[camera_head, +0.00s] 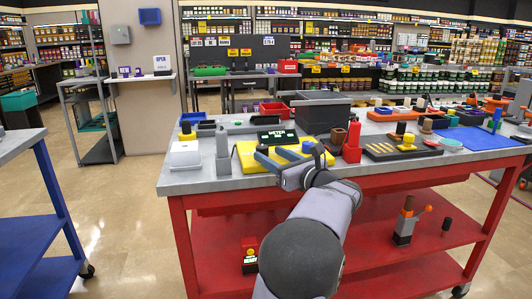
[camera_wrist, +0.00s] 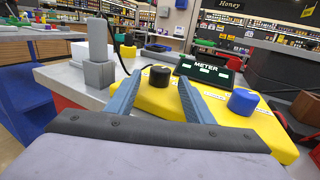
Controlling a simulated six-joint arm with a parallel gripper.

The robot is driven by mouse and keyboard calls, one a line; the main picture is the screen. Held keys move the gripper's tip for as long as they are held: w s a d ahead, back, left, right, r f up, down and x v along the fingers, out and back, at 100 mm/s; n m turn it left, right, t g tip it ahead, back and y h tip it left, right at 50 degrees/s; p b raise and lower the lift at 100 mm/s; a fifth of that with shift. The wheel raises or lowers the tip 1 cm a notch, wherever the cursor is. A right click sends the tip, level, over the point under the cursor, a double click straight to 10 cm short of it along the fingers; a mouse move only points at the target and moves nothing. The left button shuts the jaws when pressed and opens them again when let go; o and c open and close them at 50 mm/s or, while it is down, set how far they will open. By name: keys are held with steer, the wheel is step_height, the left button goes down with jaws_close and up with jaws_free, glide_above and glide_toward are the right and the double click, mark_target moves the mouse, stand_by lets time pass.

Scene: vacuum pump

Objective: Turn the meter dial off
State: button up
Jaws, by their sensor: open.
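The meter is a yellow box (camera_wrist: 150,98) with a black display (camera_wrist: 208,68) reading METER and lit green marks below. A black round dial (camera_wrist: 160,76) with a small light mark stands on the left of the box top. A blue round knob (camera_wrist: 243,101) stands on the right. In the head view the yellow box (camera_head: 247,161) lies near the table's front edge, partly hidden by my gripper. My gripper (camera_wrist: 160,78) is open and empty; its two blue-grey fingers point toward the black dial, which appears between their tips. Contact with the dial cannot be told.
The grey tabletop (camera_head: 205,181) has a grey upright block (camera_head: 222,150) left of the meter. A dark grey bin (camera_head: 322,115) stands behind.

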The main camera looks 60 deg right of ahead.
steer(key=shift+v, duration=1.1)
steer(key=shift+r, duration=0.15)
steer(key=shift+r+p, duration=0.35)
steer(key=shift+p, duration=0.15)
step_height(320, 180, up, 10)
steer(key=w+m+p, duration=0.1)
steer(key=w+p, duration=0.1)
steer(key=p, duration=1.5)
steer(key=g+y+p, duration=0.2)
steer(key=g+p, duration=0.2)
steer(key=p, duration=0.6)
glide_toward(264, 147)
steer(key=w, duration=0.2)
steer(key=w+f, duration=0.1)
steer(key=shift+w+d, duration=0.15)
steer(key=shift+w, duration=0.2)
steer(key=shift+s+d+f+n, duration=0.2)
steer(key=shift+s+f+n, duration=0.05)
steer(key=shift+n, duration=0.15)
steer(key=shift+p+x, duration=1.05)
steer(key=shift+x, duration=2.65)
